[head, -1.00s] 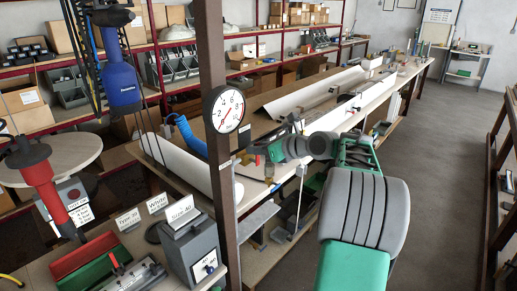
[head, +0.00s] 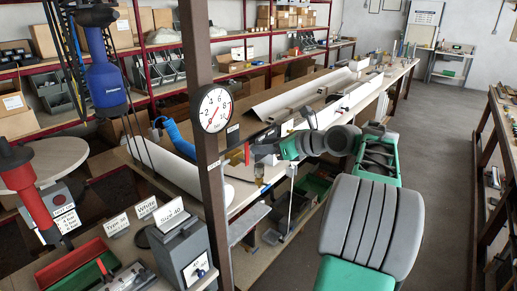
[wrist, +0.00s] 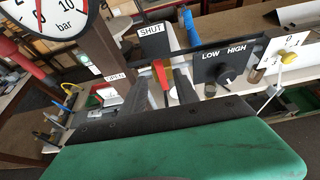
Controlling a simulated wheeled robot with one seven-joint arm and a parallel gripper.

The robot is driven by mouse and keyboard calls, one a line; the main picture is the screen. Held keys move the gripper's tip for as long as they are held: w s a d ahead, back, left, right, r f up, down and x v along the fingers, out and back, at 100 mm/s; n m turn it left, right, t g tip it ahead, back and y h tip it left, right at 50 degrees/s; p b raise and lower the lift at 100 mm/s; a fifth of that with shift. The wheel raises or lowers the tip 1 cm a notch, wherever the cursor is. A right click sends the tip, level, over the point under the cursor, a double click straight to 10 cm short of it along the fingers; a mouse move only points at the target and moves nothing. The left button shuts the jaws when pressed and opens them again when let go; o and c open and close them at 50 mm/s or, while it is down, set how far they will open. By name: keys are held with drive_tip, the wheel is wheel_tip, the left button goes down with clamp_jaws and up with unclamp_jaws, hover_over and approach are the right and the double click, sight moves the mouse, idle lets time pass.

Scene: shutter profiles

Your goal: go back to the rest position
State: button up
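My gripper (head: 262,149) is at the near edge of the long bench, right of the brown post, with my green and grey arm reaching to it from the lower right. In the wrist view my gripper (wrist: 162,92) shows two dark fingers standing apart. A red lever-like part (wrist: 161,72) shows in the gap between them, apparently behind the fingers. I cannot tell whether they touch it. Nothing is clearly held. The task names no other object.
A brown post (head: 206,170) with a round pressure gauge (head: 215,109) stands left of my gripper. In the wrist view are a SHUT sign (wrist: 152,31), an OPEN sign (wrist: 115,77) and a LOW/HIGH knob panel (wrist: 226,68). The floor aisle (head: 440,150) on the right is clear.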

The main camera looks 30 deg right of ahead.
idle(0.3)
drive_tip(key=s+d+f+n+g+h, duration=0.2)
drive_tip(key=s+d+f+n+g, duration=0.15)
drive_tip(key=s+f+n, duration=0.55)
drive_tip(key=s+d+f+n+g+h, duration=0.2)
drive_tip(key=s+f+n+g, duration=0.25)
drive_tip(key=f+n, duration=0.8)
drive_tip(key=s+a+f+n+g+h+b, duration=0.1)
drive_tip(key=s+a+n+g, duration=0.1)
drive_tip(key=s+a, duration=0.45)
drive_tip(key=s+a+f+n+g+b, duration=0.1)
drive_tip(key=s+a+f+n+g, duration=0.2)
drive_tip(key=a, duration=0.6)
drive_tip(key=w+a+r+n+t, duration=0.1)
drive_tip(key=a+r+n+t, duration=0.1)
drive_tip(key=a, duration=0.5)
drive_tip(key=w+a+r+n+t, duration=0.1)
drive_tip(key=a+r+n+t, duration=0.1)
drive_tip(key=a+r, duration=0.3)
drive_tip(key=a+n, duration=0.1)
drive_tip(key=a, duration=0.2)
drive_tip(key=shift+w+n+t+b, duration=0.2)
drive_tip(key=shift+n+t+b, duration=0.15)
drive_tip(key=shift+t+b, duration=0.05)
